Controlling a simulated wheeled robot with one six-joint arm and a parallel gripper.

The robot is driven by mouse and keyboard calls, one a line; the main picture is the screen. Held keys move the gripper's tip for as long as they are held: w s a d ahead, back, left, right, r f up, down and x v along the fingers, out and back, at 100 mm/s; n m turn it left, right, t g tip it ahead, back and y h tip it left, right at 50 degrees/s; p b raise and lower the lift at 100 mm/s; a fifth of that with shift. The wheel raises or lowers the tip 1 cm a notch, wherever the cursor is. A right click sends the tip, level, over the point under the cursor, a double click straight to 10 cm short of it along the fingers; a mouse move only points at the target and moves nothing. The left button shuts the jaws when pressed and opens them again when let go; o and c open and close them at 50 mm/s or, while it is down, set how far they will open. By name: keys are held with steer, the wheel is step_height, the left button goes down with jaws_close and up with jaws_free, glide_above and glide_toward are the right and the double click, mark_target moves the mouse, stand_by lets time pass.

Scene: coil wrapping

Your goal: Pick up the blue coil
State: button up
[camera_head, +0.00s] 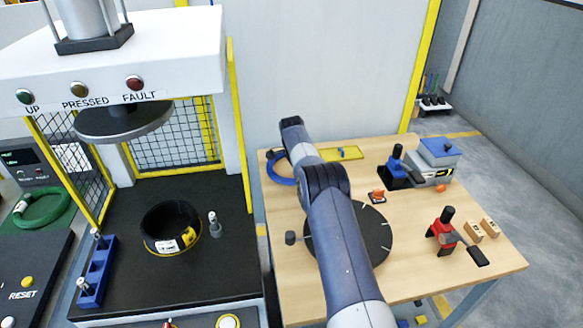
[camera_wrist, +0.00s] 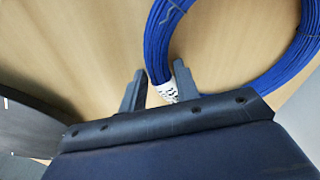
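The blue coil (camera_head: 281,169) lies at the far left corner of the wooden table, partly hidden behind my arm in the head view. In the wrist view the blue coil (camera_wrist: 160,45) fills the upper right, with a white printed label (camera_wrist: 166,92) on its near left side. My gripper (camera_wrist: 158,80) is open there, its two fingers apart on either side of the labelled section. I cannot tell whether the fingers touch the coil. In the head view the fingertips are hidden behind my own arm.
A black turntable (camera_head: 377,240) is under my arm on the wooden table (camera_head: 405,285). A yellow tray (camera_head: 350,154) sits right of the coil. A red-and-black tool (camera_head: 443,234) and a blue-topped device (camera_head: 439,152) stand at the right. A press with a black coil (camera_head: 184,216) stands left.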

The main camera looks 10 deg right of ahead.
jaws_close()
steer(key=shift+r, duration=0.15)
